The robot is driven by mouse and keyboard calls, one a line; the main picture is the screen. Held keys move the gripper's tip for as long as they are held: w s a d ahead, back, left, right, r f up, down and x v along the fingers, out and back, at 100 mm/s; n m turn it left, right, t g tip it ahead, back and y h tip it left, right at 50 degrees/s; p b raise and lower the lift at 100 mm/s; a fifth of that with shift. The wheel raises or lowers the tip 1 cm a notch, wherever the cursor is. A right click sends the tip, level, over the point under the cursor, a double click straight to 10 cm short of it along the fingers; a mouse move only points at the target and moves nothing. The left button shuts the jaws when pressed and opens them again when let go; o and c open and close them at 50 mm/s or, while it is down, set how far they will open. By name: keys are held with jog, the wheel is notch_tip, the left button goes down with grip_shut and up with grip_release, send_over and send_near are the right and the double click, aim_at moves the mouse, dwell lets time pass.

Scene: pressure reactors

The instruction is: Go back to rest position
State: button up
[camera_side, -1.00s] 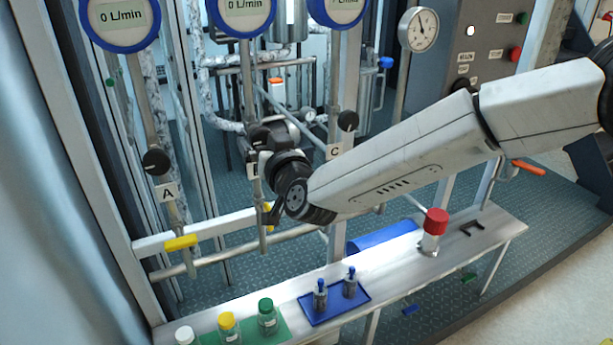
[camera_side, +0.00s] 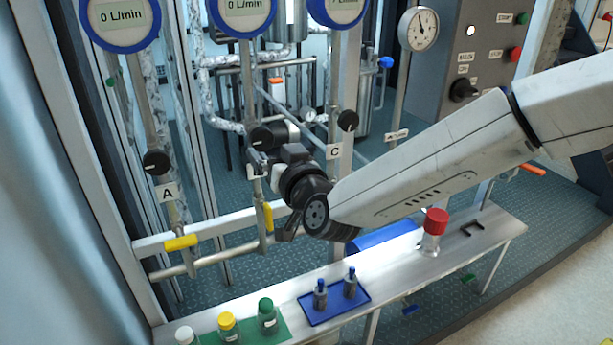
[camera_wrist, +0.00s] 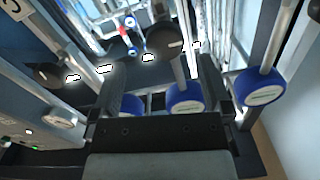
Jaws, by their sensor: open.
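My gripper (camera_side: 262,160) is open and empty in the side view, in front of the middle pipe and just below its black knob (camera_side: 262,137). I cannot tell from this view whether it touches the knob. In the wrist view, the two dark fingers of my gripper (camera_wrist: 168,88) stand wide apart, and a black knob (camera_wrist: 166,40) shows beyond them, apart from both fingertips.
Knob A (camera_side: 156,162) and knob C (camera_side: 347,121) flank the middle one. Yellow handles hang below, one at left (camera_side: 181,243). The bench (camera_side: 395,267) holds capped bottles, a blue tray (camera_side: 335,316) and a red-capped vessel (camera_side: 434,232).

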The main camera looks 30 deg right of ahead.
jog(key=s+d+f+n+g+y, duration=0.15)
jog(key=d+f+g, duration=0.3)
jog(key=d, duration=0.45)
jog(key=s+d+f+g+h, duration=0.1)
jog(key=s+d+f+g, duration=0.4)
jog(key=s+d, duration=0.4)
jog(key=s+d+f+g+h, duration=0.1)
jog(key=s+d+f+g, duration=0.4)
jog(key=s+d, duration=0.5)
jog(key=s+f, duration=0.2)
jog(key=s, duration=0.1)
jog(key=shift+d+g, duration=0.3)
jog(key=shift+g, duration=0.05)
